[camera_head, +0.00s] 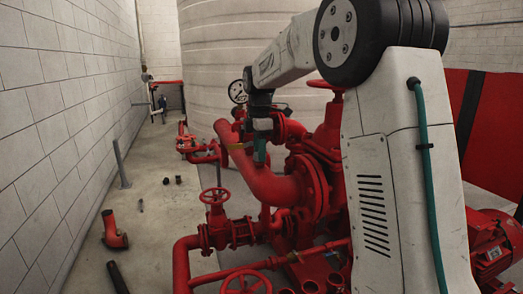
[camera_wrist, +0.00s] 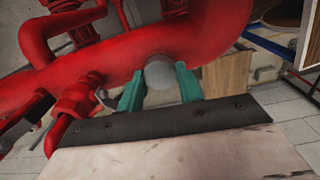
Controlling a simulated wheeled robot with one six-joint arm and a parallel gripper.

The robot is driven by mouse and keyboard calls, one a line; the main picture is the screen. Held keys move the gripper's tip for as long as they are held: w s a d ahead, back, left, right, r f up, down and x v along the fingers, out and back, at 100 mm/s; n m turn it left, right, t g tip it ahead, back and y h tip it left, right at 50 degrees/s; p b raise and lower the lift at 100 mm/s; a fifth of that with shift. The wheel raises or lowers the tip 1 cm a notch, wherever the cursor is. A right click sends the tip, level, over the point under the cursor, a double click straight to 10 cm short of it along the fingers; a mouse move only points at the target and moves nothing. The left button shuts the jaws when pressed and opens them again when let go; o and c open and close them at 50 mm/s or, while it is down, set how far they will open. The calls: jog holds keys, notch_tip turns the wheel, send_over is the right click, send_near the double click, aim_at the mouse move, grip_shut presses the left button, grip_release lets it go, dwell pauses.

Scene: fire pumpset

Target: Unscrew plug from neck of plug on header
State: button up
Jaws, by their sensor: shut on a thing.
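The plug (camera_wrist: 160,73) is a grey round piece against the side of the red header pipe (camera_wrist: 110,62) in the wrist view. My gripper (camera_wrist: 160,84) has its two teal fingers on either side of the plug and is shut on it. The neck is not clearly visible behind the plug. In the head view my gripper (camera_head: 259,148) points down beside the curved red header pipe (camera_head: 268,187). The plug cannot be made out there.
A pressure gauge (camera_head: 237,91) stands just left of my wrist. Red valves with handwheels (camera_head: 215,196) sit below. A loose red elbow (camera_head: 114,231) and small dark parts lie on the floor. The floor along the block wall (camera_head: 60,110) is mostly free.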

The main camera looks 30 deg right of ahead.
jog(key=shift+r, duration=2.55)
